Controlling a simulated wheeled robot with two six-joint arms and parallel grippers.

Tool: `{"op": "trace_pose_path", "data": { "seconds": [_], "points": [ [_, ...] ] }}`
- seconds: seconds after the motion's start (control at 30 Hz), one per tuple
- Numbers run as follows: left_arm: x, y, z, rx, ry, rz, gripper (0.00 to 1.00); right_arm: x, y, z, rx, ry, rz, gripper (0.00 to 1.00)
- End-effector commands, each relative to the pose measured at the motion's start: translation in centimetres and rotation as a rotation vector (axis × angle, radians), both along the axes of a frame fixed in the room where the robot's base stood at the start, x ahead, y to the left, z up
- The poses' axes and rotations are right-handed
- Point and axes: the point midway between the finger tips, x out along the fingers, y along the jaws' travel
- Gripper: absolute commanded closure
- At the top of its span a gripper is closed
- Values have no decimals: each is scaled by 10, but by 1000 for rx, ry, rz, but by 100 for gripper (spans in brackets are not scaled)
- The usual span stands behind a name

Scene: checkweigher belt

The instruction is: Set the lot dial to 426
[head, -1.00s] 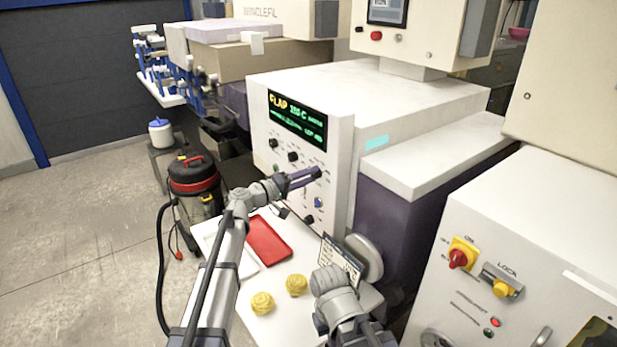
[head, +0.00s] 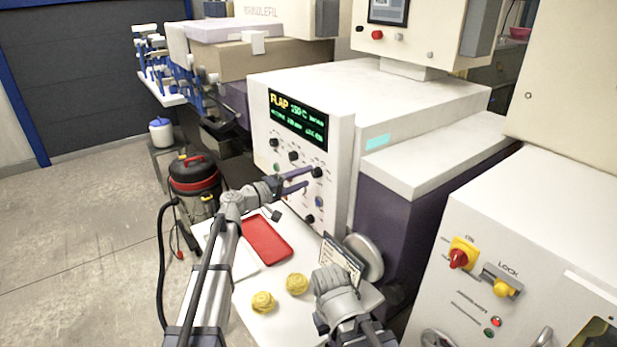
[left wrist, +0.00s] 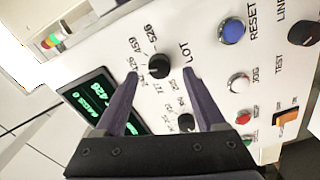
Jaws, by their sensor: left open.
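The lot dial is a round black knob (left wrist: 159,66) under the printed word LOT on the white panel, with numbers including 526, 459 and 426 around it. Which number it points to is not clear. My left gripper (left wrist: 160,80) is open, its fingers on either side of the dial in the picture and seemingly short of it. In the head view the left gripper (head: 308,178) is at the panel front by a black knob (head: 317,172). The green display (head: 297,118) is lit; in the wrist view the display (left wrist: 95,100) seems to include 426. My right gripper's fingers are not seen.
Another black knob (left wrist: 187,122), a blue reset button (left wrist: 232,31) and a white jog button (left wrist: 238,83) sit close by. Below the panel, a white table (head: 275,322) holds a red tray (head: 264,240) and two yellow lumps (head: 296,284). A small sign (head: 342,258) stands near.

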Motion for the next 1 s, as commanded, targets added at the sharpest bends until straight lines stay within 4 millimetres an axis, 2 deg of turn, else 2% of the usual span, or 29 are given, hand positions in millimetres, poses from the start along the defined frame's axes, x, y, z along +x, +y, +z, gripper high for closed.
{"op": "trace_pose_path", "data": {
  "seconds": [0.1, 0.3, 0.73, 0.87, 0.97, 1.0],
  "points": [
    [-15, 18, 0, 0, 0, 2, 28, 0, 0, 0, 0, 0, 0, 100],
    [-28, 37, 0, 1, 1, 0, 28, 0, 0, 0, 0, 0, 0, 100],
    [-32, 43, 0, 1, 0, -2, 28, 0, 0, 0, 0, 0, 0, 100],
    [-44, 29, -11, 41, 12, -31, 28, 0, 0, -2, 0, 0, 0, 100],
    [-73, 1, -37, 143, 48, -103, 28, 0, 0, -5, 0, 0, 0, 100],
    [-89, -13, -53, 206, 68, -143, 28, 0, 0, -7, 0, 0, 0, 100]
  ]
}}
